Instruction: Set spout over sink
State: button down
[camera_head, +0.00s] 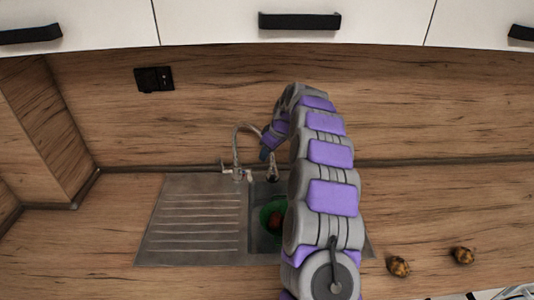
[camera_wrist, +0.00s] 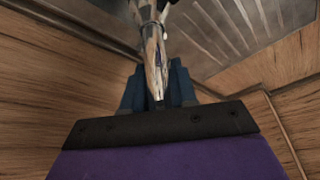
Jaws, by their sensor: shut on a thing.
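My gripper (camera_head: 267,152) is at the spout's right side, high above the basin. In the wrist view my gripper (camera_wrist: 158,98) has its blue fingers closed around the shiny spout (camera_wrist: 150,50), which runs between them. The arm hides the right part of the basin. A green bowl (camera_head: 266,213) with a reddish item in it sits in the basin.
A ribbed drainboard (camera_head: 200,222) lies left of the basin. Two brownish round items, one nearer (camera_head: 398,266) and one farther right (camera_head: 463,255), lie on the wooden counter. White cabinets with black handles (camera_head: 299,21) hang above. The left counter is clear.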

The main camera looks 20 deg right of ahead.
jog(key=c, duration=1)
grip_release()
jog(key=shift+r, duration=0.1)
jog(key=p+v, duration=0.1)
jog(key=v, duration=1)
jog(key=shift+r, duration=0.3)
jog(key=shift+s+d, duration=0.1)
jog(key=shift+d, duration=0.05)
